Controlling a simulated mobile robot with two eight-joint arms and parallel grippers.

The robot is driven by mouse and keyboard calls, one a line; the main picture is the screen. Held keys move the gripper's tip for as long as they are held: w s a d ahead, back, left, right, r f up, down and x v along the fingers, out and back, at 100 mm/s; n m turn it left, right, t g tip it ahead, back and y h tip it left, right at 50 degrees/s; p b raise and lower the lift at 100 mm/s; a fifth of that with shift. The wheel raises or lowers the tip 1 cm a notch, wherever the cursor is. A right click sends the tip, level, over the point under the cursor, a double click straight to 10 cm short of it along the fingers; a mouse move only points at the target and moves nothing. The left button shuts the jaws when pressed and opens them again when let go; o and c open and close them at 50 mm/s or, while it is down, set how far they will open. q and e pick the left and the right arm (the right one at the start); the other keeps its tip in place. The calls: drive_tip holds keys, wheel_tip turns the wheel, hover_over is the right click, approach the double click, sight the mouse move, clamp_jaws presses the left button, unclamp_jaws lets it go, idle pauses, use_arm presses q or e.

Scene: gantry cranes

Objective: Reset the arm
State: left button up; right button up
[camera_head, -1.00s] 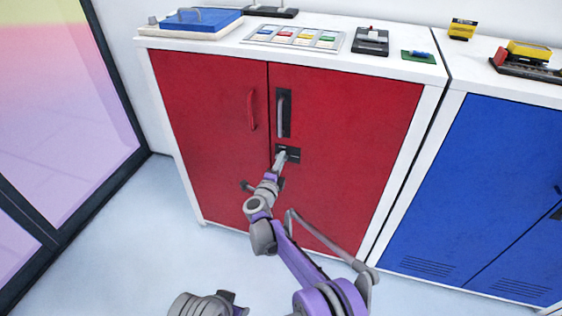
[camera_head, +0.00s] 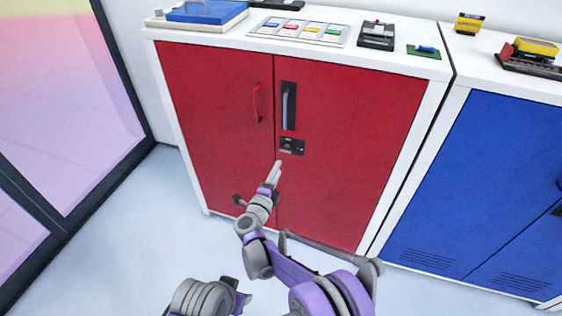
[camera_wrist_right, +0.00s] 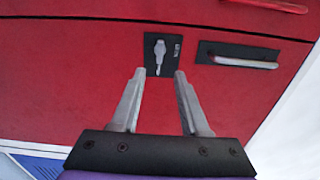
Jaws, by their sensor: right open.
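My right arm reaches up from the bottom of the head view, and its gripper (camera_head: 277,168) is in front of the red cabinet (camera_head: 345,125). In the right wrist view the right gripper (camera_wrist_right: 158,75) is open, its two grey fingers apart with nothing between them. Just beyond the fingertips is a black lock plate (camera_head: 292,146) with a small grey key or latch (camera_wrist_right: 159,54) in it. The fingers look clear of the plate. My left gripper is not in the head view.
A dark-backed handle (camera_head: 289,106) and a red handle (camera_head: 257,102) are on the cabinet doors. A blue cabinet (camera_head: 475,190) stands at the right. Small items, including a panel of coloured buttons (camera_head: 300,31), lie on the white top. Pale floor is clear at left.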

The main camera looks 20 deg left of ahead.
drive_tip(key=shift+s, duration=0.75)
